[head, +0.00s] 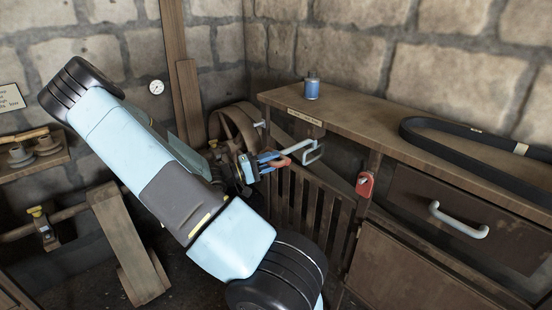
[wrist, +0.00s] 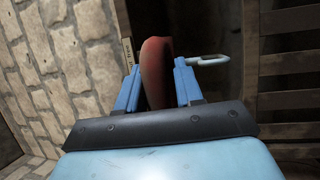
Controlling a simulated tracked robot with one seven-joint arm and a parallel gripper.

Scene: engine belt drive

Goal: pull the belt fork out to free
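The belt fork shows in the head view as a red-orange grip (head: 280,162) joined to a pale grey bent loop (head: 312,152), near the front left of the bench. My gripper (head: 264,161) is at the red grip, its blue fingers to either side. In the wrist view the red grip (wrist: 155,72) stands between the two blue fingers of my gripper (wrist: 156,80), with thin dark gaps beside it. The fingers look open around it. The grey loop (wrist: 210,61) shows beyond the right finger. The fork's far end is hidden.
A bench (head: 345,113) carries a blue can (head: 312,89) and a black belt (head: 455,133). A wooden wheel (head: 238,128) stands behind my gripper. A slatted gate (head: 305,205) is below the fork. A red latch (head: 365,184) hangs on the bench's post. A drawer handle (head: 458,221) juts out at right.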

